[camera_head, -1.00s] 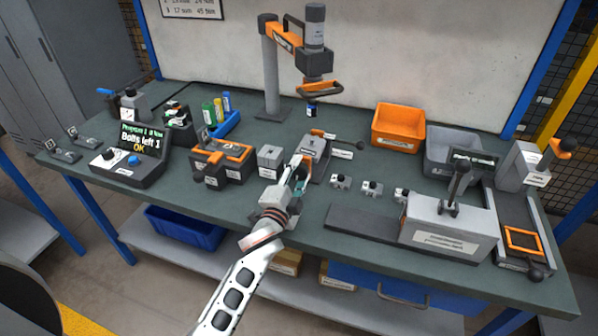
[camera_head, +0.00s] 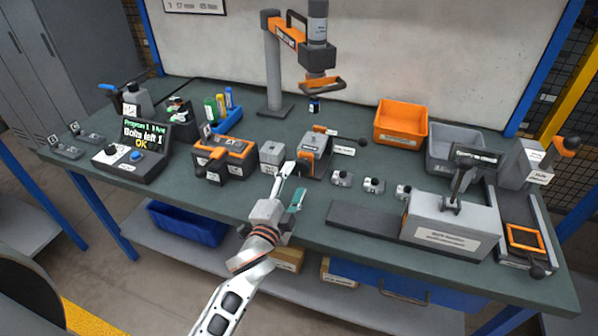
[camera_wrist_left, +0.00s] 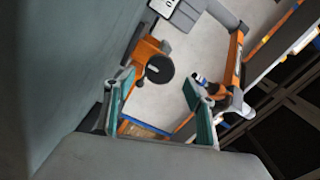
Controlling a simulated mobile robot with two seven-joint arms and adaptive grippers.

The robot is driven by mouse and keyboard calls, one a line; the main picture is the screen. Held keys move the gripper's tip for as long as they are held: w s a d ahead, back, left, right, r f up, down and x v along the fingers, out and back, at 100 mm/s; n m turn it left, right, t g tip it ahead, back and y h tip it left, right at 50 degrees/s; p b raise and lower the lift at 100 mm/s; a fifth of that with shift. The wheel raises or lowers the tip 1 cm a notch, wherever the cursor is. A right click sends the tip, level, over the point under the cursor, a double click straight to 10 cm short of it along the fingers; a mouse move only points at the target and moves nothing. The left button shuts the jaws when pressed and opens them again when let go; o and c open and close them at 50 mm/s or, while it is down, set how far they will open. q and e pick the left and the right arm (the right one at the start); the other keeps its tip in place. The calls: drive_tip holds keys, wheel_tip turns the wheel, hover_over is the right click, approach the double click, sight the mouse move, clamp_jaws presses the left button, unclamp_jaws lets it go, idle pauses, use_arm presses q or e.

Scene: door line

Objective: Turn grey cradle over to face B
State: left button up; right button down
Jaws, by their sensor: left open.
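The grey cradle (camera_head: 315,145) sits on a fixture with orange parts near the middle of the bench, in the head view. A lever with a black knob (camera_head: 362,142) points right from it. My left gripper (camera_head: 294,184) is open and empty, in front of the cradle toward the bench's front edge, apart from it. In the left wrist view my left gripper (camera_wrist_left: 158,84) shows two spread teal-padded fingers. Beyond them is an orange part with a round black knob (camera_wrist_left: 160,68); I cannot tell for sure that it belongs to the cradle. The face letters are unreadable. My right gripper is out of view.
A small grey block (camera_head: 272,153) and an orange-black fixture (camera_head: 224,160) stand left of the cradle. Small grey blocks (camera_head: 374,185) lie to its right. A hoist arm (camera_head: 290,35) hangs behind. An orange bin (camera_head: 399,125) stands at the back.

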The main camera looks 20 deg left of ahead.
use_arm(q)
drive_tip(key=s, duration=0.5)
drive_tip(key=shift+s, duration=0.4)
drive_tip(key=shift+s, duration=0.1)
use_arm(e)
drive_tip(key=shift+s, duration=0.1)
